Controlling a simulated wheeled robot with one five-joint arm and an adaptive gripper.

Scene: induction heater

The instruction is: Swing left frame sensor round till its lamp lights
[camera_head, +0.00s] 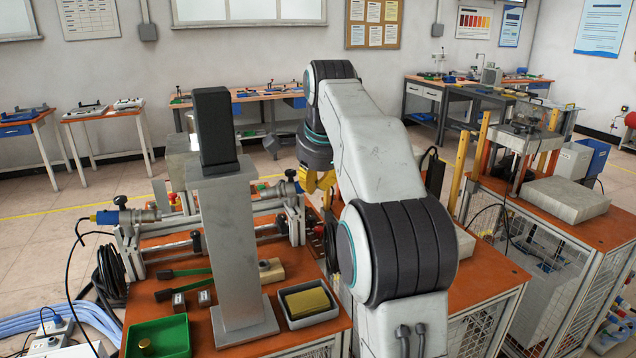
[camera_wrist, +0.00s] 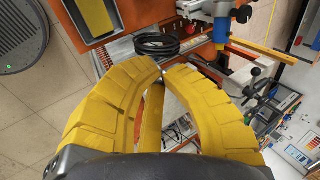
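The left frame sensor (camera_head: 107,217) appears to be the blue piece with a yellow end on the left side of the metal frame (camera_head: 135,240), with a cable hanging from it. A similar blue and yellow piece (camera_wrist: 221,32) shows near the top of the wrist view, beyond my fingers. I cannot make out a lit lamp. My gripper (camera_head: 318,182) hangs well to the right of the sensor, near the frame's right end.
A tall grey post (camera_head: 228,240) with a black block rises in front of the frame. A green bin (camera_head: 158,340), a grey tray (camera_head: 308,318) with a yellow block and green-handled tongs lie on the bench. Black cable coils (camera_head: 110,270) hang at the left.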

